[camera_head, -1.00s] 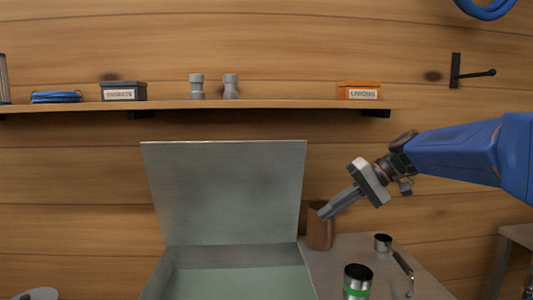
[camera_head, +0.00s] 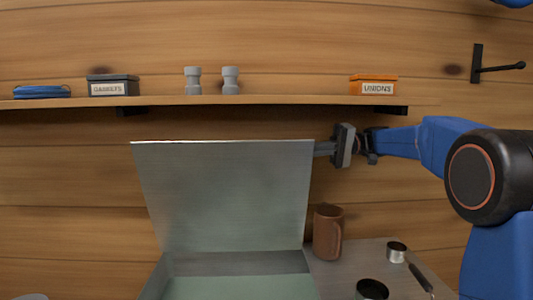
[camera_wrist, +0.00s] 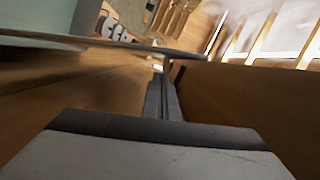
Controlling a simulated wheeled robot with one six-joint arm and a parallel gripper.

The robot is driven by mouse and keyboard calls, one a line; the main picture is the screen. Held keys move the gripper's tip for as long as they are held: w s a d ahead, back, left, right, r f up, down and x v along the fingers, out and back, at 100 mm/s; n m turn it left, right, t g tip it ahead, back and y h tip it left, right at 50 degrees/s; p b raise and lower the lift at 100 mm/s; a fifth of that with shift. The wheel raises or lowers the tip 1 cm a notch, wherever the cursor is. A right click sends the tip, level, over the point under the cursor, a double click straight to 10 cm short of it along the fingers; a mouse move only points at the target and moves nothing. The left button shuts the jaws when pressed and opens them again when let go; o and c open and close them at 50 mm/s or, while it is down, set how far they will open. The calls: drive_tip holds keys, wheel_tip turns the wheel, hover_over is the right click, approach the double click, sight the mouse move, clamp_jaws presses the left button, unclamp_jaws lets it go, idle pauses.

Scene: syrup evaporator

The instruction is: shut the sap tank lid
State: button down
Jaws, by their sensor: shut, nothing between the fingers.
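The sap tank lid (camera_head: 225,195) is a grey metal sheet that stands up, open, at the back of the sap tank (camera_head: 160,278). The tank's pale green inside shows below it. My gripper (camera_head: 320,148) is shut and empty at the lid's upper right edge. In the head view its fingertips pass out of sight behind that edge; I cannot tell whether they touch the lid. In the wrist view the shut fingers (camera_wrist: 161,85) point away from the camera, close to wooden boards.
A wooden shelf (camera_head: 220,102) with boxes and grey fittings runs above the lid.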

drive_tip(key=a, duration=0.1)
hover_over(268, 180)
drive_tip(key=w, duration=0.1)
drive_tip(key=shift+d+g, duration=0.1)
drive_tip(key=shift+g, duration=0.2)
idle(0.4)
